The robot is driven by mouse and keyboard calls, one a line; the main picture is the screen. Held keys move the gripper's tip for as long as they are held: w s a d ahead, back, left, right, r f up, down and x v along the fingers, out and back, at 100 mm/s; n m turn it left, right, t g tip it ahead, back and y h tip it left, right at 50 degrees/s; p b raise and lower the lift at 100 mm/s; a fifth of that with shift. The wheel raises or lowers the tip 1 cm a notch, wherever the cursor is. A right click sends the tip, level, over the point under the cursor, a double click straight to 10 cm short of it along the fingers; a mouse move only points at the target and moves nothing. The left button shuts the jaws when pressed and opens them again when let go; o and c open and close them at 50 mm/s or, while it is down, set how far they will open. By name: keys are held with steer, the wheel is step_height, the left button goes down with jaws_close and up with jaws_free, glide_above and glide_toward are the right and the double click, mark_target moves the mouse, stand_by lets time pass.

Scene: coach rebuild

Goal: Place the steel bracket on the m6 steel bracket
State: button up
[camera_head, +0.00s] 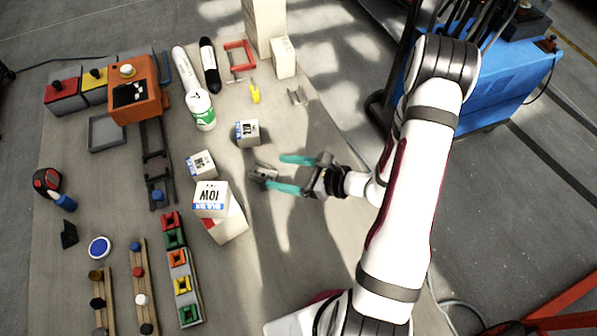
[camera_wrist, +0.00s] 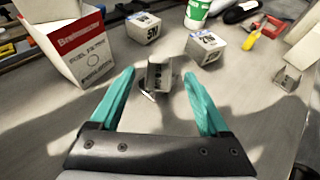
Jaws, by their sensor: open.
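One small grey steel bracket (camera_head: 262,172) stands on the table just ahead of my gripper (camera_head: 276,173). In the wrist view this bracket (camera_wrist: 159,73) shows in line with the gap between the two teal fingertips, apart from both. My gripper is open and empty. A second grey steel bracket (camera_head: 297,95) sits farther back on the table, near a pale box; it also shows at the right of the wrist view (camera_wrist: 287,78). No label is readable on either bracket, so I cannot tell which is the m6 one.
A small white box (camera_head: 247,133) and another (camera_head: 202,164) stand near the closer bracket. A larger stacked box (camera_head: 211,199) stands to its lower left. A yellow object (camera_head: 255,93) and a red frame (camera_head: 239,55) lie near the far bracket. Bare table lies between the brackets.

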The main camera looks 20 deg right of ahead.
steer(key=v, duration=0.5)
steer(key=shift+s+d+r, duration=0.1)
steer(key=shift+s+d, duration=0.05)
steer(key=shift+d, duration=0.05)
steer(key=s+a+r+n+g+y, duration=0.1)
steer(key=s+a+r+n+g, duration=0.65)
steer(key=a+r+n, duration=0.35)
steer(key=s+d+r+n+g+h, duration=0.2)
steer(key=s+r+n+h, duration=0.2)
steer(key=s+n+h, duration=0.4)
steer(key=s+n, duration=0.2)
steer(key=s, duration=0.1)
steer(key=shift+d+h, duration=0.2)
steer(key=shift+h, duration=0.2)
